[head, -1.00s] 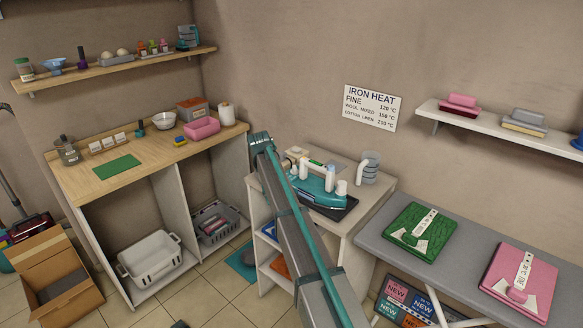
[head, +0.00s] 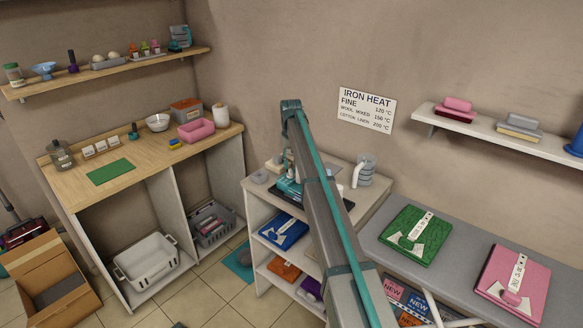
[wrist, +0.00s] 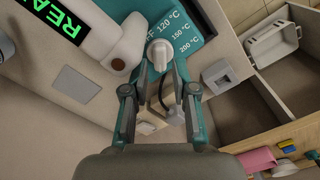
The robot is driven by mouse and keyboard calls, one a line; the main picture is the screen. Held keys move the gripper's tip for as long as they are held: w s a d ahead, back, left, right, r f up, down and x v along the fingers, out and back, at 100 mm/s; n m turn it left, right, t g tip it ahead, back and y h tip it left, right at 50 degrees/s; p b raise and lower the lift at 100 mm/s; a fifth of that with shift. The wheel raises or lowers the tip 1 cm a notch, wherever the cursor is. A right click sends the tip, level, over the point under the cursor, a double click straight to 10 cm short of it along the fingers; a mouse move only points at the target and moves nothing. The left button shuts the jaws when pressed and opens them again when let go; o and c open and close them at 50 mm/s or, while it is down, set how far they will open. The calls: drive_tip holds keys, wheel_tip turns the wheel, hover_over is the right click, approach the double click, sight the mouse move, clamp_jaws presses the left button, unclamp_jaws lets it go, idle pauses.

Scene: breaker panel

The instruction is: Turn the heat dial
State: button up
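The heat dial (wrist: 160,52) is a pale round knob on the teal iron (wrist: 197,18), beside printed marks for 120, 150 and 200 °C. Part of an "OFF" mark shows at its side. My gripper (wrist: 161,72) is open, with its two dark fingers spread on either side of the dial's near part. I cannot tell whether the fingers touch it. In the head view the teal iron (head: 289,188) stands on the small white cabinet, mostly hidden behind my arm.
A sign (head: 366,108) on the wall lists iron heats: fine 120, wool mixed 150, cotton linen 200 °C. A grey jug (head: 365,171) stands right of the iron. A green lit display (wrist: 62,18) is beside the dial. Folded green cloth (head: 408,235) lies on the ironing board.

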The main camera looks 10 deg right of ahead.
sight(291, 171)
drive_tip(key=shift+f+p, duration=0.4)
drive_tip(key=shift+f, duration=1.35)
clamp_jaws()
